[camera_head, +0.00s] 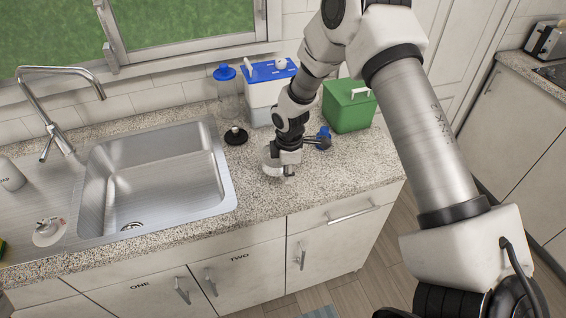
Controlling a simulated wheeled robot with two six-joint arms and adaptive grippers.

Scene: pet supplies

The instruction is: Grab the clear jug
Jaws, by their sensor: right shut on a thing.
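My right gripper (285,168) reaches down to the counter right of the sink, with its fingers shut on a clear, roundish jug (270,163). The jug is small in view and partly hidden by the gripper. It appears to be at counter level; I cannot tell whether its base touches the counter. My left gripper is not in view.
A clear bottle with a blue lid (227,98), a white box with a blue lid (266,95) and a green box (349,106) stand at the back. A black round item (235,136) and a blue item (323,138) are nearby. The sink (155,190) is left.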

